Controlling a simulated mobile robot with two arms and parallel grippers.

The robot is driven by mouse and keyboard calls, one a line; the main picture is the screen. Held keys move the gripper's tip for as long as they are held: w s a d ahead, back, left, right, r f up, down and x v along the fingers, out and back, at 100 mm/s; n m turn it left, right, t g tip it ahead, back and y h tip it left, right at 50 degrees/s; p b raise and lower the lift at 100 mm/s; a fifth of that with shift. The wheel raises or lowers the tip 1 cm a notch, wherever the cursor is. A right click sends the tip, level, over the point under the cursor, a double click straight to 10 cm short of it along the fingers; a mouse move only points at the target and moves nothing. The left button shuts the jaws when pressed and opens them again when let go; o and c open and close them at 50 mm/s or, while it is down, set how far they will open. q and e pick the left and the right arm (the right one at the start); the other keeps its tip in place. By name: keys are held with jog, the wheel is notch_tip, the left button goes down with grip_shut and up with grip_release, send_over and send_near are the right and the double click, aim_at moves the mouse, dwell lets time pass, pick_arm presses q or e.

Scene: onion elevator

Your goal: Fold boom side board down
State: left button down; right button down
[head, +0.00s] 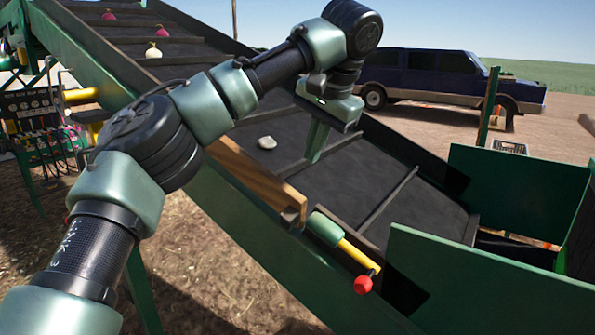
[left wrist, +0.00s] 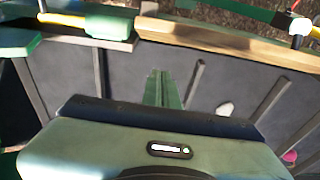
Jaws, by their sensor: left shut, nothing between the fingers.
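The boom side board (head: 255,184) is a wooden plank along the near edge of the sloping dark belt (head: 330,185). A dark bracket sits at its lower end, and my arm hides part of its upper end. How far it is tilted is hard to tell. It also shows across the top of the left wrist view (left wrist: 215,36). My left gripper (head: 315,150) points down over the belt, on the far side of the board and apart from it. Its narrow green fingers (left wrist: 163,90) are together and empty. My right gripper is in neither view.
A lever with a green sleeve (head: 324,229), yellow rod and red knob (head: 363,285) is beside the board's lower end. A whitish lump (head: 267,142) lies on the belt; several onions (head: 162,31) lie higher up. Green hopper walls (head: 515,190) stand at the right.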

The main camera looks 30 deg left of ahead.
pick_arm(q)
jog(key=f, duration=0.1)
jog(key=s+a+f+p, duration=0.1)
jog(key=s+a+f, duration=0.1)
jog(key=shift+s+f, duration=0.1)
jog(key=shift+f, duration=0.25)
jog(key=shift+s+f, duration=0.15)
jog(key=shift+s, duration=0.3)
jog(key=shift+w, duration=0.1)
jog(key=shift+w+f, duration=0.1)
